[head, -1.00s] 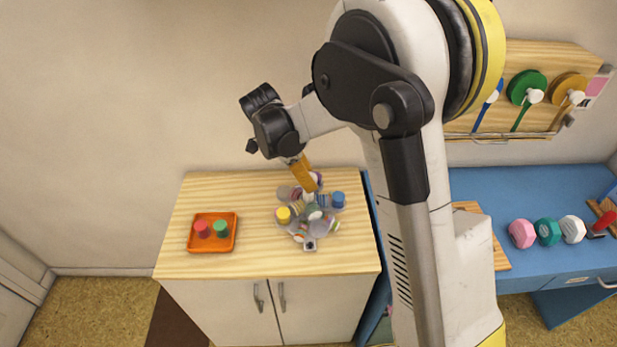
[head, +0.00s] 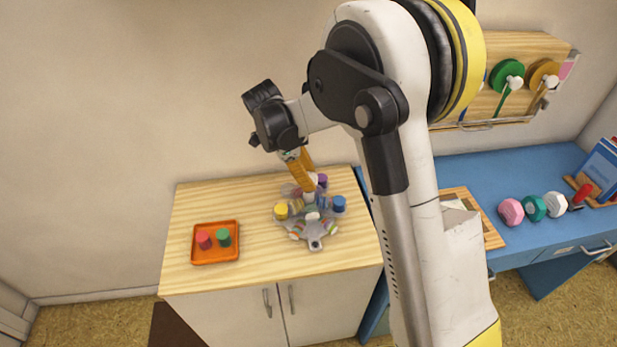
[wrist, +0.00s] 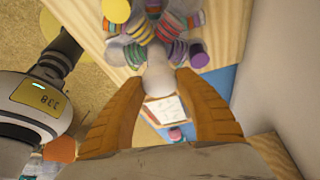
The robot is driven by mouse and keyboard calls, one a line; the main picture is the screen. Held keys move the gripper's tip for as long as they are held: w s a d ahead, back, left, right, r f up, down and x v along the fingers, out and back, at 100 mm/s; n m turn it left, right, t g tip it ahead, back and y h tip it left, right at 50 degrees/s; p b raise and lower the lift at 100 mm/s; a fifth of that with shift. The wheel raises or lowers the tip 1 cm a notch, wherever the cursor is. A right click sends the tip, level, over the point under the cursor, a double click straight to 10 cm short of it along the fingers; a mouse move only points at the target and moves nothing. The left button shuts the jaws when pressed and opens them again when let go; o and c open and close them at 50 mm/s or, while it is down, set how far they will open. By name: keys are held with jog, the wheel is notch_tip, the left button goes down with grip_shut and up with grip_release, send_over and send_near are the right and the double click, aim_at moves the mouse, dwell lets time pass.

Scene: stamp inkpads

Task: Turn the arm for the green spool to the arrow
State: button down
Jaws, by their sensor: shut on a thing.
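A grey rotating stand (head: 312,216) with banded arms sits on the wooden cabinet top. It carries a yellow spool (head: 281,211), a blue spool (head: 339,204) and a purple spool (head: 322,180). Front arms show no spool; their bands are too small to tell which is green. A grey tab (head: 315,245) with a dark mark sticks out in front; I cannot make out an arrow. The green spool (head: 223,237) stands in an orange tray. My orange gripper (head: 304,180) is shut on the stand's pale central knob (wrist: 158,76), between its fingers in the wrist view.
The orange tray (head: 215,257) also holds a red spool (head: 204,240) at the left. The cabinet top between tray and stand is clear. A blue desk (head: 460,180) with coloured dumbbells stands to the right. A wall is close behind.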

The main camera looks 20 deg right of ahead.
dwell(0.4)
jog(key=c, duration=0.8)
grip_release()
jog(key=v, duration=1.2)
jog(key=shift+d, duration=0.1)
